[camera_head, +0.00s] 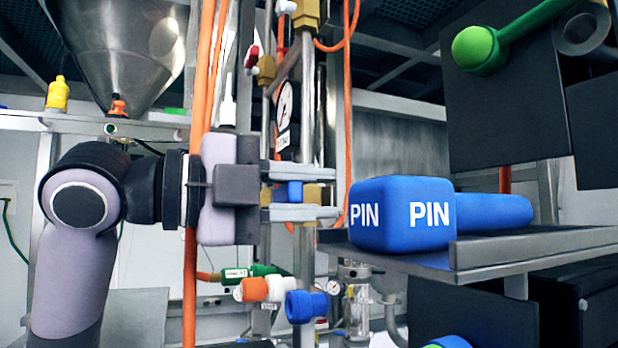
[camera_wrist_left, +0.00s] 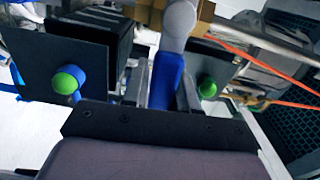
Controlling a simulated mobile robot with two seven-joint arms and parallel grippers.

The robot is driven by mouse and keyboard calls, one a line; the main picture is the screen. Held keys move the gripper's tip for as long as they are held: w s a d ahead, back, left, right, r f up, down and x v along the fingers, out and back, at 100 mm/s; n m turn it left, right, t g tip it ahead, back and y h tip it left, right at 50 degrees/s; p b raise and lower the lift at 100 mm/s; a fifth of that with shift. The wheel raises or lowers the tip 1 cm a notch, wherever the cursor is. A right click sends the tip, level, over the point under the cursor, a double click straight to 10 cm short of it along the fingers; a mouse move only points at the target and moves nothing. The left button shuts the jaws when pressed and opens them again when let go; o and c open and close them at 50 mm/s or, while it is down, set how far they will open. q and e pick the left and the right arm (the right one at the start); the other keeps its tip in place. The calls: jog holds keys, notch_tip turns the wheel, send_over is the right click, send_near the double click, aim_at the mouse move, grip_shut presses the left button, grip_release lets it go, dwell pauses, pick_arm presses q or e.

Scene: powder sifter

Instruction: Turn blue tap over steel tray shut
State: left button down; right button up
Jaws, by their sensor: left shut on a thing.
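My left gripper (camera_head: 335,193) reaches in from the left, with its two fingers pointing right, one above the other. It is shut on a blue tap handle (camera_head: 290,190), of which only a small part shows between the fingers beside brass pipe fittings. In the left wrist view the blue handle (camera_wrist_left: 166,80) stands between my gripper's fingers (camera_wrist_left: 163,92), below a grey rounded joint and a brass block. Whether the tap is open or shut cannot be told. No steel tray can be made out for certain under it. My right gripper is not in view.
A dark metal shelf (camera_head: 545,248) at right carries a large blue block marked PIN (camera_head: 432,215), close to the fingertips. Orange hoses (camera_head: 190,260) and pipes run vertically around the gripper. Coloured hose ends (camera_head: 305,306) stick out below. A steel funnel (camera_head: 122,45) hangs upper left.

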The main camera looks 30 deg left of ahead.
aim_at(283, 199)
pick_arm(q)
jog(key=shift+f+m, duration=0.25)
jog(key=shift+m, duration=0.15)
jog(key=c, duration=1)
grip_release()
jog(key=shift+o, duration=0.2)
jog(key=b+v, duration=0.1)
jog(key=v, duration=0.4)
jog(key=shift+s+a+f, duration=0.1)
jog(key=shift+s+a, duration=0.15)
jog(key=shift+s, duration=0.05)
jog(key=shift+s+a, duration=0.4)
jog(key=shift+s, duration=0.15)
